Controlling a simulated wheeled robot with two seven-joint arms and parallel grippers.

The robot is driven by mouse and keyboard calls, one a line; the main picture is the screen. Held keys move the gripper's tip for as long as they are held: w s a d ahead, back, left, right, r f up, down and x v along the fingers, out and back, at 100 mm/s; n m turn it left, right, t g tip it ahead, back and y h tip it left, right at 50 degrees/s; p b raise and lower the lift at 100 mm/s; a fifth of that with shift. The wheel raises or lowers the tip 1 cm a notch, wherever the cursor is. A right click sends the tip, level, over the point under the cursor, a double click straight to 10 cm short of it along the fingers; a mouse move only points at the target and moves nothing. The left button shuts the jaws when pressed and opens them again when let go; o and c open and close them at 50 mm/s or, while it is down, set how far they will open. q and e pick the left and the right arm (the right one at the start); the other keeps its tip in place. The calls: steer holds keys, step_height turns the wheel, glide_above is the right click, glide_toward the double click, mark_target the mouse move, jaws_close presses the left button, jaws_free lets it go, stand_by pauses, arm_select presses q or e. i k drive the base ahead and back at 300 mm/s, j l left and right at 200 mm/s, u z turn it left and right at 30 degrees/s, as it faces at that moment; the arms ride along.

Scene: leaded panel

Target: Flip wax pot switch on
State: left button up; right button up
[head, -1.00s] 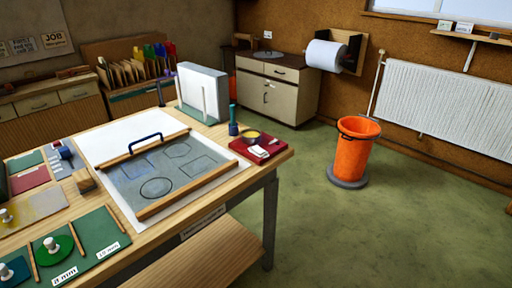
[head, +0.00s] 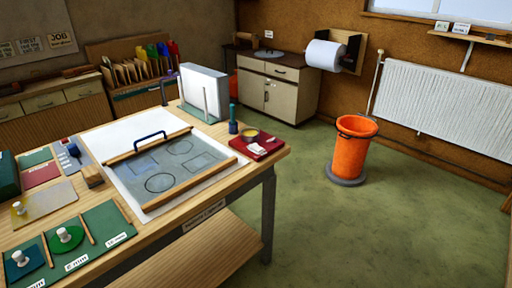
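The wax pot (head: 250,134), small with a yellow top, stands at the right end of the workbench. It is at the back-left edge of a red base (head: 274,146). A small white item (head: 257,149) lies on the front of this base. I cannot make out the switch or its position at this size. Neither of my grippers is in view.
The workbench (head: 225,172) holds a framed drawing panel (head: 184,160), a brush (head: 92,177), green boards with white knobs (head: 105,228) and a dark bottle (head: 233,126). An orange bin (head: 352,155) stands on the open green floor to the right.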

mark_target(255, 147)
steer(key=i+l, duration=0.15)
steer(key=i, duration=0.3)
steer(key=i+l, duration=0.15)
steer(key=i, duration=0.3)
steer(key=i+l, duration=0.15)
steer(key=i, duration=0.35)
steer(key=u, duration=1.35)
